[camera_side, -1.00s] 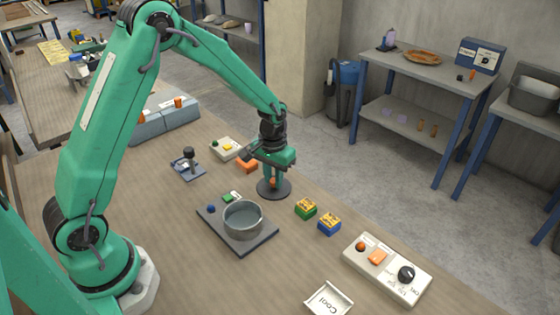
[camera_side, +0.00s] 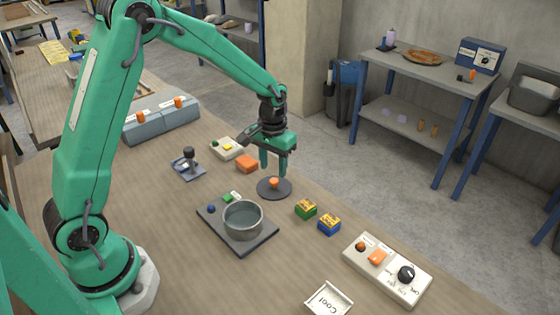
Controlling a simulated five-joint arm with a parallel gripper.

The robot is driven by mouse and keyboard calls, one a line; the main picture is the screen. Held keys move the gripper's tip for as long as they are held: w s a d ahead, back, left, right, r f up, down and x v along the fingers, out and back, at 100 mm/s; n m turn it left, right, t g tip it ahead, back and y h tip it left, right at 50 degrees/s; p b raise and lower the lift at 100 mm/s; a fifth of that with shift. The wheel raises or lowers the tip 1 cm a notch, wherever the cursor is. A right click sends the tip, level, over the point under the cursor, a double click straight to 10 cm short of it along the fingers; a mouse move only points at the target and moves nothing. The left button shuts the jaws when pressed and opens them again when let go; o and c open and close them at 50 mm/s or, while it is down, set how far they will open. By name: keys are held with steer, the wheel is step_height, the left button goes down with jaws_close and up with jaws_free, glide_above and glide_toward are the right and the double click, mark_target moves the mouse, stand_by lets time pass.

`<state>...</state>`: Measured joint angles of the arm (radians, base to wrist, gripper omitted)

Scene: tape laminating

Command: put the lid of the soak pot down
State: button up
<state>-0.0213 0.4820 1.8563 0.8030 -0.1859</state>
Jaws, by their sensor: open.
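The soak pot (camera_side: 243,220) is a round grey metal pot, uncovered, on a dark square plate (camera_side: 252,247) in the middle of the bench. Its lid (camera_side: 284,191) is a dark grey disc with an orange knob (camera_side: 274,183). The lid lies flat on the bench just behind and to the right of the pot, apart from it. My gripper (camera_side: 274,166) is open and empty above the lid, with its fingers pointing down. The fingertips are a little above the knob and apart from it.
An orange block (camera_side: 247,164) lies left of my gripper. Green (camera_side: 306,209) and blue (camera_side: 329,223) boxes with yellow tops stand right of the pot. A white control panel (camera_side: 387,269) is at the right. A "Cool" tray (camera_side: 328,299) is at the front.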

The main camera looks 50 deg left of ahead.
mark_target(272, 182)
step_height(272, 182, up, 8)
steer(key=shift+f, duration=0.15)
stand_by(0.7)
steer(key=s+r+m+t, duration=0.1)
steer(key=s+r+t, duration=0.2)
steer(key=s+r, duration=0.75)
steer(key=s+d+m+t, duration=0.1)
steer(key=s+t, duration=0.1)
steer(key=s, duration=1)
steer(key=shift+r+t, duration=0.25)
steer(key=shift+t, duration=0.05)
